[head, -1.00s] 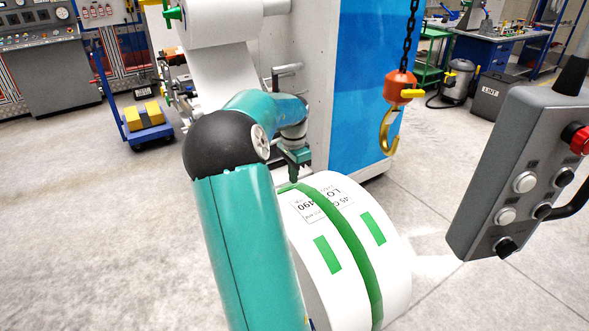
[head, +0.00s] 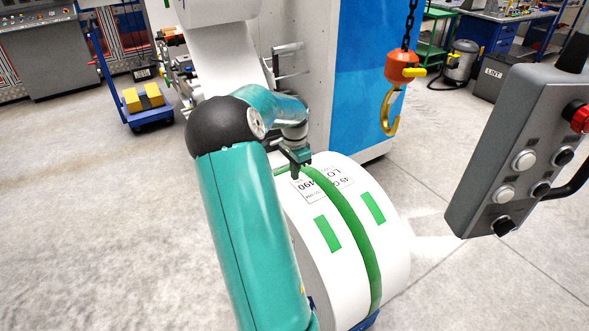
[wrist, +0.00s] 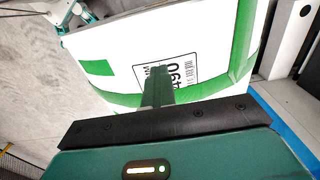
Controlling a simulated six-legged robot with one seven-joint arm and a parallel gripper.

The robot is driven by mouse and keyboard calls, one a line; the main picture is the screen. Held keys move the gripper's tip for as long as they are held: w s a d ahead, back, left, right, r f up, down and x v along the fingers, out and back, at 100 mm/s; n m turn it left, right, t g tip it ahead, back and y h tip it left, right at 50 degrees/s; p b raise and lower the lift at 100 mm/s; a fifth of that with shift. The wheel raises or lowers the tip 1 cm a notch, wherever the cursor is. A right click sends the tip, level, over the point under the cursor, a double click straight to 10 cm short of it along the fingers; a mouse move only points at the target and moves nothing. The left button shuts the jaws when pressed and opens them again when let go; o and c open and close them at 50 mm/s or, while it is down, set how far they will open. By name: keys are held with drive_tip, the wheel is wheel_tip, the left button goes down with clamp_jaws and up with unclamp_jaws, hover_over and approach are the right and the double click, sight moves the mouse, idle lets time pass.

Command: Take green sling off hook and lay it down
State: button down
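The green sling (head: 352,222) lies as a band around the large white roll (head: 392,250), over its top and down its front. In the wrist view the sling (wrist: 117,99) crosses the roll behind my fingers. The gold hook (head: 389,112) hangs empty under its orange block, up and right of the roll, apart from the sling. My gripper (head: 296,174) is low over the top of the roll, close beside the sling and the printed label. In the wrist view my gripper (wrist: 158,75) shows its fingers together, with nothing seen between them. Whether the fingertips touch the roll is hidden.
A grey control pendant (head: 510,155) with buttons hangs at the right. A white and blue cabinet (head: 357,75) stands behind the roll. A blue cart (head: 150,117) with yellow blocks is at the left. The floor at the left front is clear.

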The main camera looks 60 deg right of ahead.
drive_tip(key=c, duration=1.7)
unclamp_jaws()
wheel_tip(320, 180, up, 14)
drive_tip(key=shift+f, duration=0.1)
